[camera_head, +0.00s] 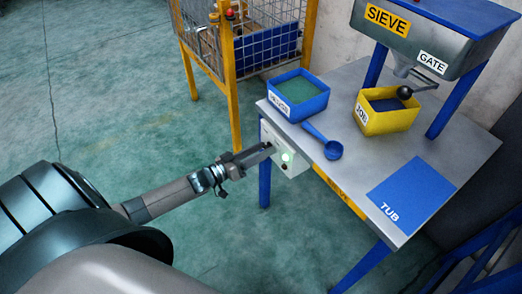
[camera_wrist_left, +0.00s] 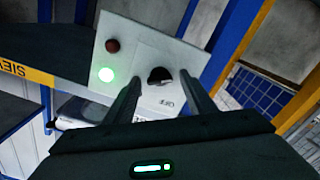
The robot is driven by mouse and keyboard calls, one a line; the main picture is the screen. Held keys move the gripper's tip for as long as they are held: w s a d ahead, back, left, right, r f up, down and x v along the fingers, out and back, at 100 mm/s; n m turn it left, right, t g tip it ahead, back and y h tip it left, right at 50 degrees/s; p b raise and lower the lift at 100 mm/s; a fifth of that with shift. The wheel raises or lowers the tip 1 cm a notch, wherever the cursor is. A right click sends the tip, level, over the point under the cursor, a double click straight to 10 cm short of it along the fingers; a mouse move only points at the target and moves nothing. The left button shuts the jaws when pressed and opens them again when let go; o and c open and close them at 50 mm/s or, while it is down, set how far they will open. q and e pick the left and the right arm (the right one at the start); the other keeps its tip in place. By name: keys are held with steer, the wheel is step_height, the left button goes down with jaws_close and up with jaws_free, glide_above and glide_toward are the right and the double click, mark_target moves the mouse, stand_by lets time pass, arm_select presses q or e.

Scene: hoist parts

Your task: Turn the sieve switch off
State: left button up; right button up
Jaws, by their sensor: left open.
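The sieve switch is a black rotary knob (camera_wrist_left: 159,76) on a light grey control box (camera_wrist_left: 140,38) at the table's front edge. The box also shows in the head view (camera_head: 291,166). An OFF label stands beside the knob; the picture is tilted. A green lamp (camera_wrist_left: 106,74) glows on the box, with a dark red button or lamp (camera_wrist_left: 112,46) beside it. My left gripper (camera_head: 266,149) is open in front of the box. In the left wrist view its fingers stand either side of the knob; contact cannot be told. My right gripper is not in view.
The grey table (camera_head: 350,190) bears a green-filled blue bin (camera_head: 300,112), a blue scoop (camera_head: 331,149), a yellow JOB bin (camera_head: 385,124) and a blue TUB mat (camera_head: 412,196). The sieve hopper (camera_head: 420,50) stands above. A yellow cage (camera_head: 232,85) stands behind. The floor at left is clear.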

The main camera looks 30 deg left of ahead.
arm_select(q)
steer(key=c, duration=1)
steer(key=shift+c, duration=0.2)
